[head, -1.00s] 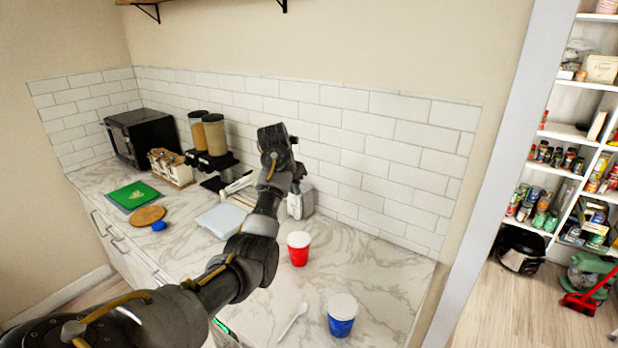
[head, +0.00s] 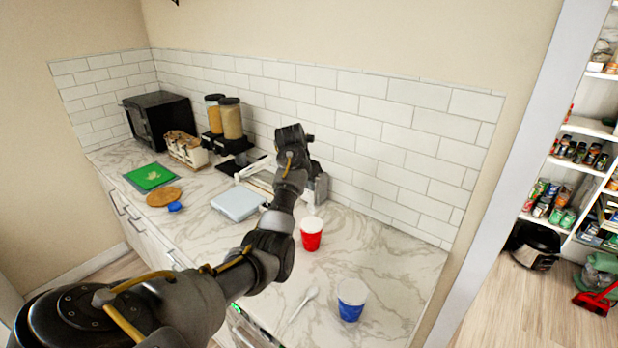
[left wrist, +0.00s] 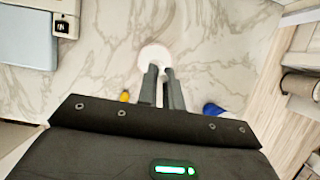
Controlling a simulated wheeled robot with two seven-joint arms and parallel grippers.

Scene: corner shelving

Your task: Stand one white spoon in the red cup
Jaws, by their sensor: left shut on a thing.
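The red cup (head: 311,236) stands upright on the marble counter, just below and right of my raised left arm. A white spoon (head: 303,303) lies on the counter near the front, left of the blue cup. My left gripper points down behind my arm in the head view, so its fingertips are hidden there. In the left wrist view the fingers (left wrist: 161,78) are close together, shut on a thin thing that is mostly hidden, apparently another white spoon. A pale round cup top (left wrist: 154,56) with a pinkish edge shows just beyond the fingertips. My right gripper is out of view.
A blue cup (head: 351,300) stands near the front right. A pale blue box (head: 238,203), a blue lid (head: 174,207), a round wooden board (head: 163,196) and a green board (head: 150,177) lie left. Canisters (head: 231,118) and a black microwave (head: 158,118) stand behind.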

